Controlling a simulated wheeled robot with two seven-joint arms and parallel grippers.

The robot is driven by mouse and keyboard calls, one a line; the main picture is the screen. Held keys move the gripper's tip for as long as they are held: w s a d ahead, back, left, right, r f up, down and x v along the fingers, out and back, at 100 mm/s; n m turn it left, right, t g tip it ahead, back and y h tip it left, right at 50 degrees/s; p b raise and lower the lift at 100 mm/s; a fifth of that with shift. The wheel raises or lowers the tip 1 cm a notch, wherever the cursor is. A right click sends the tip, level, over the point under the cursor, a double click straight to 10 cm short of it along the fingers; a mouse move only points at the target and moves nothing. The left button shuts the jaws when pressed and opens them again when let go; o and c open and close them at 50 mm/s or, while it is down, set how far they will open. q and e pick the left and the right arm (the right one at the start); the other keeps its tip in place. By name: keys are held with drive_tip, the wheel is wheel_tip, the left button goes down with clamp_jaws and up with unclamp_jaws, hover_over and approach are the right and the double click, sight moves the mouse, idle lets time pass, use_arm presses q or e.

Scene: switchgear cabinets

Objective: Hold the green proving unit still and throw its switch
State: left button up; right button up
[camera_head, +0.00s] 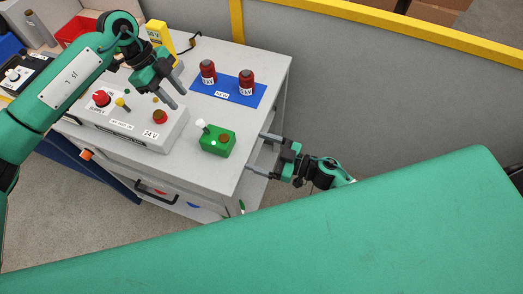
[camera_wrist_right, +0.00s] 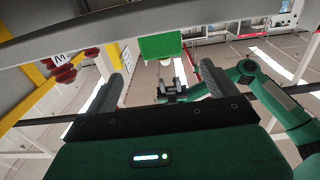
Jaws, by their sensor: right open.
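The green proving unit (camera_head: 212,149) sits on the grey cabinet top near its right front edge, with a white-tipped switch lever and a brown round knob on top. The unit also shows in the right wrist view (camera_wrist_right: 162,47), beyond and between the fingers. My right gripper (camera_head: 255,153) is open and empty at the cabinet's right edge, its fingers pointing at the unit but apart from it. It also shows in the right wrist view (camera_wrist_right: 163,70). My left gripper (camera_head: 181,98) is open and empty above the 24 V box, up and left of the unit.
The grey 24 V box (camera_head: 150,134) with knobs stands left of the unit. Two red posts, left (camera_head: 208,74) and right (camera_head: 246,85), stand on a blue mat (camera_head: 225,92) behind it. A yellow tester (camera_head: 160,36) and red bin (camera_head: 75,30) are further back. A yellow-topped wall runs behind.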

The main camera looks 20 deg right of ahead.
sight(204, 134)
drive_tip(key=x, duration=1.3)
drive_tip(key=shift+w+a+r, duration=0.15)
drive_tip(key=shift+w+a, duration=0.05)
drive_tip(key=shift+a, duration=0.15)
